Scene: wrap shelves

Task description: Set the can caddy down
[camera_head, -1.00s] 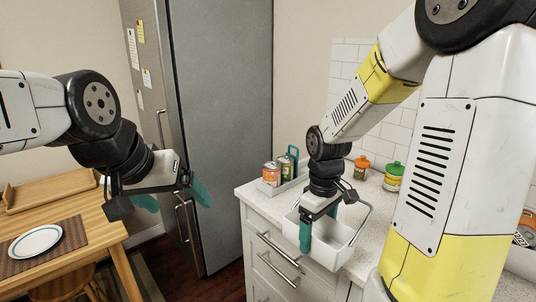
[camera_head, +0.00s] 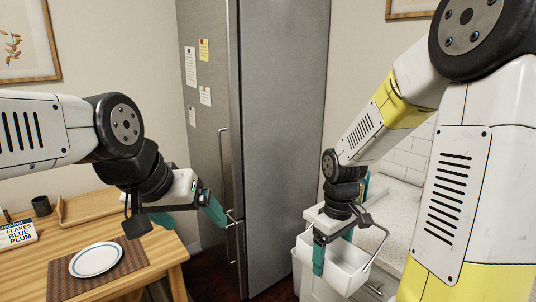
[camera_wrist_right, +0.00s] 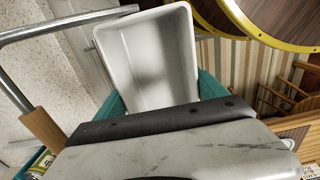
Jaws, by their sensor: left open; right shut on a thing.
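The can caddy (camera_head: 345,278) is a white, open-topped bin with a thin metal handle. In the right wrist view it (camera_wrist_right: 150,60) looks empty inside, and its handle has a wooden grip at the left. My right gripper (camera_head: 333,247) is shut on the caddy, with teal fingers either side of it. The caddy hangs near the front edge of the counter; I cannot tell whether it touches anything below. My left gripper (camera_head: 187,214) is open and empty, between the dining table and the fridge.
The grey fridge (camera_head: 280,130) stands in the middle. The pale counter (camera_head: 393,213) is partly hidden by my right arm.

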